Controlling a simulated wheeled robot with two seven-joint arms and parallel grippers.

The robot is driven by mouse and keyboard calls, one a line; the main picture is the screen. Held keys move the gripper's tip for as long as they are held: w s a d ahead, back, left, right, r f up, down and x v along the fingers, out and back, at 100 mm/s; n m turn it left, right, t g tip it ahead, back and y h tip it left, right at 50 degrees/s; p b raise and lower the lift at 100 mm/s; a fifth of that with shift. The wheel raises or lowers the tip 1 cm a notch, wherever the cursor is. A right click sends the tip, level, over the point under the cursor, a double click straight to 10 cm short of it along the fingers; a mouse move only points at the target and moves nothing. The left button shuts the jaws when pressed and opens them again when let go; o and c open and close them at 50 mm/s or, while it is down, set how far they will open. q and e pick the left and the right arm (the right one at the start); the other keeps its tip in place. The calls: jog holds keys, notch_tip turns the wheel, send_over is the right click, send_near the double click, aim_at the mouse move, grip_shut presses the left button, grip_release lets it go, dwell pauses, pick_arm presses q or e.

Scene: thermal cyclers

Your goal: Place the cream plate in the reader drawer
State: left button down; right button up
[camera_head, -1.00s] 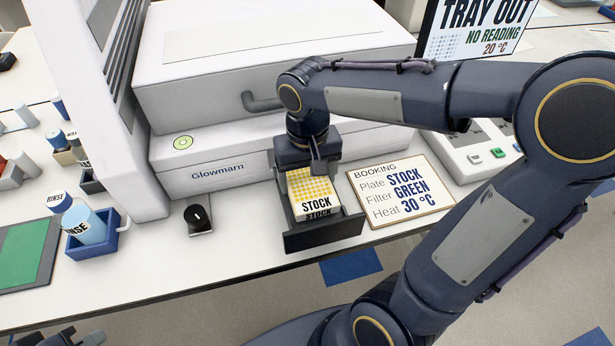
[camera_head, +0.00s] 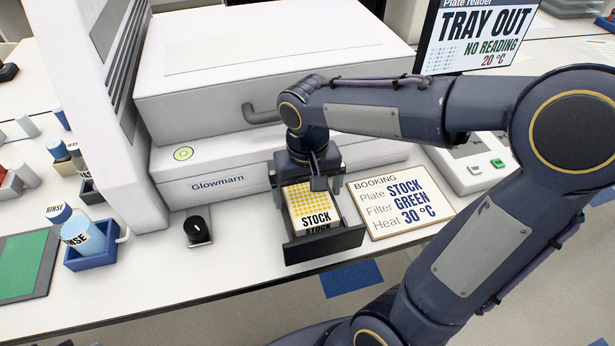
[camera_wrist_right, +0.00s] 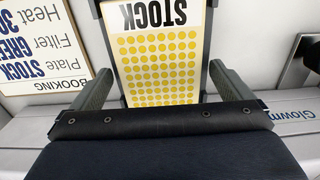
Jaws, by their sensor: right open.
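The cream plate (camera_head: 313,208), with yellow dots and a STOCK label, lies in the dark, pulled-out reader drawer (camera_head: 326,246) of the white reader (camera_head: 250,184). The plate (camera_wrist_right: 162,65) also shows in the right wrist view, between the drawer's side walls. My right gripper (camera_head: 316,178) is over the rear of the drawer, hiding the plate's back end. In the right wrist view its fingers (camera_wrist_right: 158,85) are spread wide, one on each side of the drawer, apart from the plate. Only tiny dark bits at the bottom left edge may be my left gripper (camera_head: 82,343).
A booking card (camera_head: 400,196) lies right of the drawer. A black knob (camera_head: 198,228) stands left of it. A blue rack (camera_head: 92,252) with rinse bottles and a green pad (camera_head: 22,266) are further left. A screen (camera_head: 480,35) reads TRAY OUT.

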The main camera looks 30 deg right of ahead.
aim_at(308, 194)
notch_tip(308, 194, up, 12)
jog(key=shift+p, duration=0.3)
dwell(0.5)
